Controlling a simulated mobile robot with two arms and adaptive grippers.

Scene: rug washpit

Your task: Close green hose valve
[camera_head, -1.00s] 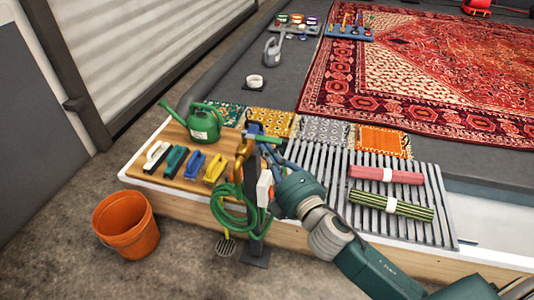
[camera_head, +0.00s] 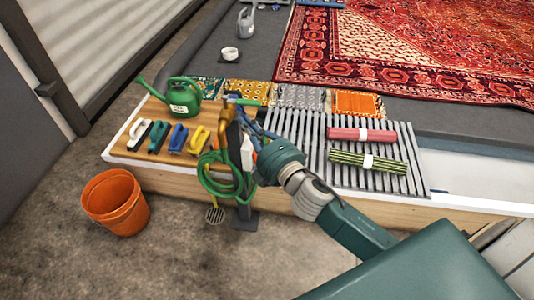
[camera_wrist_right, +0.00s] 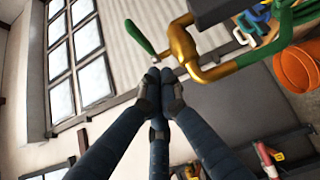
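The green valve lever (camera_head: 243,101) sticks out at the top of the hose post (camera_head: 236,150), by the brass tap (camera_head: 227,113). In the right wrist view, the lever (camera_wrist_right: 140,37) slants up to the left from the brass tap (camera_wrist_right: 182,45). My right gripper (camera_head: 249,126) is just right of the post, its fingers partly hidden. In the wrist view, the fingertips of my right gripper (camera_wrist_right: 160,80) are drawn together with nothing visible between them. They appear close below the lever and tap; I cannot tell if they touch. My left gripper is not in view.
A green hose (camera_head: 217,180) hangs coiled on the post. A wooden board (camera_head: 133,152) holds a watering can (camera_head: 183,97) and several brushes. A slatted rack (camera_head: 310,165) with rolled rugs lies right. An orange bucket (camera_head: 116,202) stands on open floor at left.

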